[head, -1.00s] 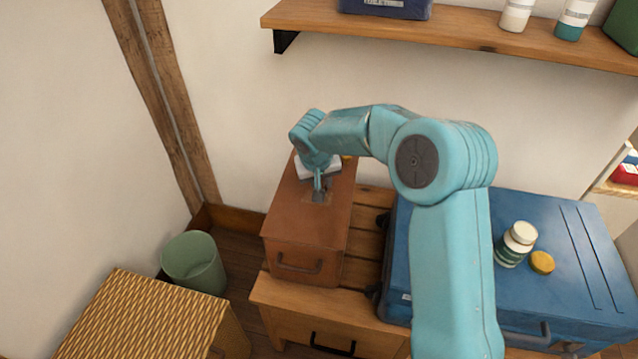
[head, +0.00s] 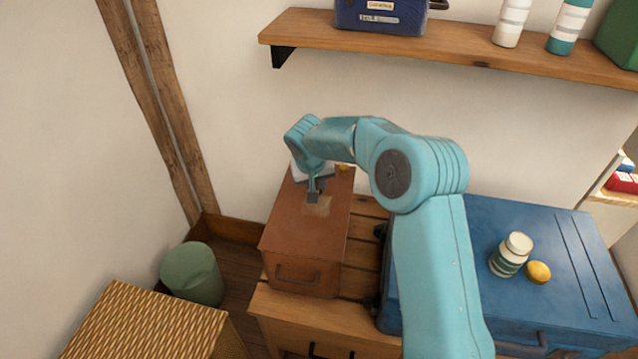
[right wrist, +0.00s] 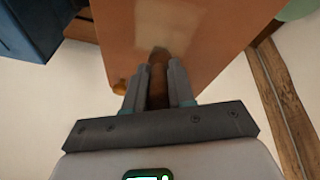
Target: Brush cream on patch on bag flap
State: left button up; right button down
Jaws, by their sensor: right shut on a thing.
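The brown bag (head: 290,240) stands on a wooden cabinet, its handle facing front. A paler patch (head: 319,208) shows on its top flap. My right gripper (head: 314,190) is over the flap, pointing down at the patch's far edge. In the right wrist view the gripper (right wrist: 158,78) is shut on a brown brush handle (right wrist: 157,90). The brush's darker tip (right wrist: 159,54) is at the flap; whether it touches is unclear. A white-lidded jar (head: 511,255), possibly the cream, stands on the blue suitcase. My left gripper is not in view.
The blue suitcase (head: 575,290) lies right of the bag, with a round yellow item (head: 538,272) beside the jar. A wall shelf (head: 460,57) with bottles hangs above. A green bin (head: 192,273) and wicker box (head: 140,325) are at left.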

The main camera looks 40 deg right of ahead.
jog(key=shift+s+a+b, duration=1)
jog(key=shift+a+b, duration=0.05)
jog(key=shift+a, duration=0.05)
jog(key=shift+s+a+f+b, duration=0.15)
jog(key=shift+s+a+b, duration=0.65)
jog(key=shift+b, duration=0.25)
jog(key=shift+s+a+b, duration=0.45)
jog(key=shift+s+a, duration=0.05)
jog(key=shift+a, duration=0.05)
